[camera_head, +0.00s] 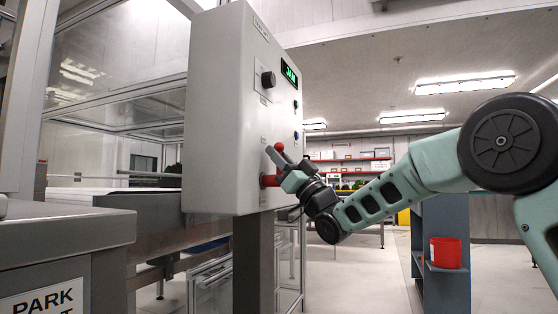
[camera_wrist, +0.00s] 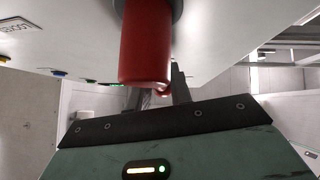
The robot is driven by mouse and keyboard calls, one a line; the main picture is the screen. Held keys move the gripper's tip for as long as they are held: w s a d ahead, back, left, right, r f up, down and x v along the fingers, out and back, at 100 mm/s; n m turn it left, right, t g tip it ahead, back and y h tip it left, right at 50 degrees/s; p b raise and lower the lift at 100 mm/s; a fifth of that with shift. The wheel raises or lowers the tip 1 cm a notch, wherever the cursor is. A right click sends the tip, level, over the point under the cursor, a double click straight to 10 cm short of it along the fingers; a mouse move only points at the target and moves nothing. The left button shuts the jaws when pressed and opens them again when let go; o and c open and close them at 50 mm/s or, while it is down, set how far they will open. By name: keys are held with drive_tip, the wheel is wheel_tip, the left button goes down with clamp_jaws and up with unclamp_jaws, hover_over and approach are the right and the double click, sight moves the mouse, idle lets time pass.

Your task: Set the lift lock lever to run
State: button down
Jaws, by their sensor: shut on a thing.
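The grey control box (camera_head: 215,110) stands on a post, with the red-knobbed lift lock lever (camera_head: 280,147) low on its front face. My gripper (camera_head: 277,158) reaches it from the right and is shut on the lever; the fingers hide most of it. A red cylinder (camera_head: 268,180) sticks out of the panel just below and beside the fingers. In the wrist view this red cylinder (camera_wrist: 146,45) fills the top middle, in front of a dark finger (camera_wrist: 180,85). A small red bit (camera_wrist: 162,92) shows behind it. The lever's marked position cannot be read.
A black knob (camera_head: 268,79), a lit green display (camera_head: 289,73) and a blue button (camera_head: 296,135) sit higher on the panel. A grey cabinet (camera_head: 60,235) stands at left. A red bucket (camera_head: 446,252) sits on a shelf at right. Open floor lies between.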

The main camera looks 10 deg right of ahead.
drive_tip(key=c, duration=1.5)
unclamp_jaws()
drive_tip(key=shift+s, duration=0.1)
drive_tip(key=p+v, duration=0.2)
drive_tip(key=v, duration=1.5)
drive_tip(key=shift+s+f+p, duration=0.1)
drive_tip(key=shift+f+p, duration=0.05)
drive_tip(key=shift+p, duration=0.25)
